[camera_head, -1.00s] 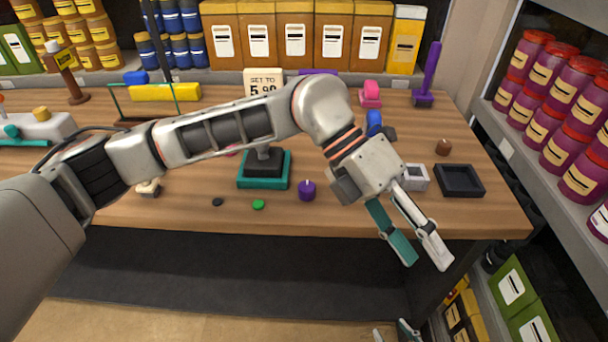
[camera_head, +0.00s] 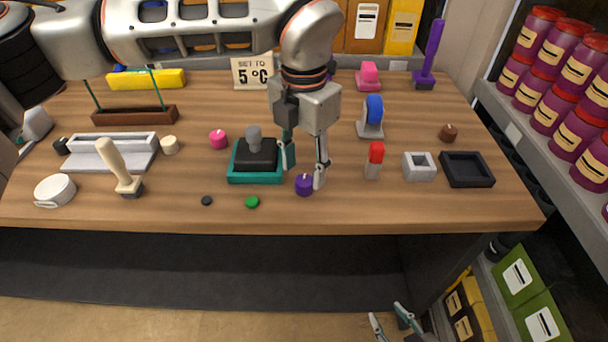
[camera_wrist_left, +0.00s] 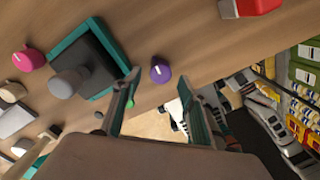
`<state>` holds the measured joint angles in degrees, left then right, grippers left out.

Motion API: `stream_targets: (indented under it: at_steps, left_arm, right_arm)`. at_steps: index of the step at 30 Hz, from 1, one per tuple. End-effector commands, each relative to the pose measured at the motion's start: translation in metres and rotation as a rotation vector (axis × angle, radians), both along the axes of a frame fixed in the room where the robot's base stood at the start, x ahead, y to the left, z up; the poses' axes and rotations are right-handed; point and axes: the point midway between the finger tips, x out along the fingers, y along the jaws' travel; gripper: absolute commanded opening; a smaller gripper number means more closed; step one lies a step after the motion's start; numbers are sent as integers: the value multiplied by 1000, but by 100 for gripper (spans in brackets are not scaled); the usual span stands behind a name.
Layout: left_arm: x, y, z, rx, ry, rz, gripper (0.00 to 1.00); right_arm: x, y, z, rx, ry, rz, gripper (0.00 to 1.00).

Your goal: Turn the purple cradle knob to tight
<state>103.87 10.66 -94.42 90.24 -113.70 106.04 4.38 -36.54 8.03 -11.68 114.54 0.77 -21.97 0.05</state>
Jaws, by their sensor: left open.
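The purple knob (camera_head: 304,185) sits near the front edge of the table, right of the teal-based black block. It has a pale pointer mark on top and also shows in the left wrist view (camera_wrist_left: 160,70). My left gripper (camera_head: 304,174) points down at the knob, its fingers apart. In the wrist view the fingertips (camera_wrist_left: 158,84) stand on either side of the knob's line, with nothing between them; contact is not visible. My right gripper (camera_head: 391,322) is low, in front of the table, with its fingers apart and empty.
The teal-based block with a grey knob (camera_head: 254,160) stands close on the left. Green (camera_head: 252,202) and black (camera_head: 207,201) discs lie near the front edge. A red-topped grey piece (camera_head: 375,160) and a grey square block (camera_head: 419,166) stand right. A sign reads 5 °C (camera_head: 253,72).

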Motion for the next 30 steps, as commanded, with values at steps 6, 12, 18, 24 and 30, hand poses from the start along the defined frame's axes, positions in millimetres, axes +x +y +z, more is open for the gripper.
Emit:
stream_targets:
  at_steps: [6,12,18,24,30]
  left_arm:
    - [-1,0,-26,-1,2,-1,42]
    - [0,0,-32,-2,1,-1,42]
    - [-1,0,-31,-2,1,-1,37]
    - [0,0,-31,-2,1,-1,4]
    - [0,0,-31,-1,0,-11,4]
  right_arm:
    - [-3,-1,-4,-2,6,1,40]
    - [-2,-1,-3,-4,4,0,40]
    - [1,-1,-1,-3,-1,0,40]
    - [4,-1,1,-3,-8,0,40]
    - [6,-1,3,-3,-11,-1,40]
